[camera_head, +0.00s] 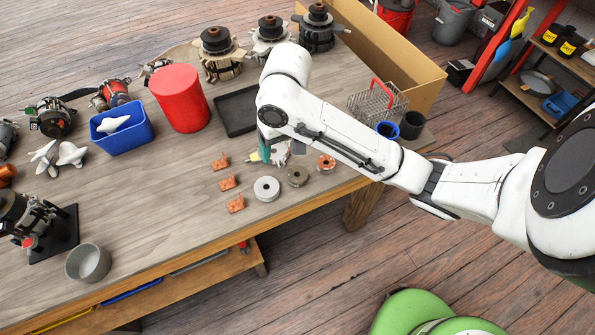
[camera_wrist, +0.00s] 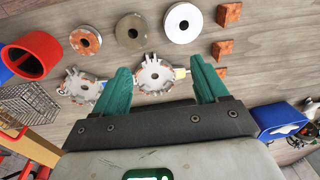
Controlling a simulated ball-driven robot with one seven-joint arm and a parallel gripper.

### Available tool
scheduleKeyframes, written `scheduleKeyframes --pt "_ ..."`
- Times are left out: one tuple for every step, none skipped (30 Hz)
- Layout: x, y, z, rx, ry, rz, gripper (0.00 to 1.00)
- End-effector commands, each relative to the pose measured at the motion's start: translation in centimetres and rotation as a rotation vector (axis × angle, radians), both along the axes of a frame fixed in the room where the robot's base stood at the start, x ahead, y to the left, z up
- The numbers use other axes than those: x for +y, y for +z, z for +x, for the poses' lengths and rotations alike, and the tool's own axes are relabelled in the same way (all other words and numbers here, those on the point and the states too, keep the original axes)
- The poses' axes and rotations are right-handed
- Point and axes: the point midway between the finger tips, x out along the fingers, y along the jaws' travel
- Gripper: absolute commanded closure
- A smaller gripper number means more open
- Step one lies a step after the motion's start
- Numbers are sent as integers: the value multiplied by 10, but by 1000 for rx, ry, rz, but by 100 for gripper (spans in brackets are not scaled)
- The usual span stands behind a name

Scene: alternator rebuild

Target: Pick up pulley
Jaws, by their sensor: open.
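Three round parts with centre holes lie in a row on the wooden table: a pale grey one (camera_head: 266,188), a dark brown one (camera_head: 298,176) and a copper-coloured one (camera_head: 326,163). I cannot tell for sure which is the pulley. In the wrist view the pale one (camera_wrist: 183,22), the brown one (camera_wrist: 131,30) and the copper one (camera_wrist: 86,40) lie beyond my fingertips. My gripper (camera_wrist: 162,76) is open, its teal fingers apart. A silver toothed part (camera_wrist: 154,76) shows between them, with no grip visible. In the head view my gripper (camera_head: 265,152) is partly hidden by my arm.
Small copper blocks (camera_head: 228,182) lie left of the row. A red cylinder (camera_head: 180,97), a blue bin (camera_head: 124,139), a black tray (camera_head: 236,111) and a wire basket (camera_head: 378,104) stand around. A second toothed part (camera_wrist: 82,86) lies left of the first.

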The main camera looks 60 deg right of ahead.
Motion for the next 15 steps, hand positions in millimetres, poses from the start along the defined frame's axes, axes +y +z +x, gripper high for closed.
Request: scheduleKeyframes --pt "-11 -2 -11 33 -21 -13 27" --pt "-15 -4 -16 48 -30 -18 27" --pt "-18 -7 -21 65 -41 -22 27" --pt "-20 -8 -25 76 -47 -25 27" --pt "-22 -10 -27 84 -51 -26 27" --pt "-23 -13 -30 91 -55 -28 27" --pt "-24 -16 -31 95 -57 -28 27" --pt "-24 -19 -31 98 -59 -28 27" --pt "-24 -23 -32 99 -60 -28 27" --pt "-23 -27 -31 98 -61 -25 27" --pt "-23 -31 -31 98 -60 -25 27" --pt "-23 -38 -31 97 -60 -25 27" --pt "-23 -42 -31 97 -60 -25 27" --pt "-23 -47 -31 97 -59 -24 27" --pt "-24 -50 -31 99 -59 -29 27"
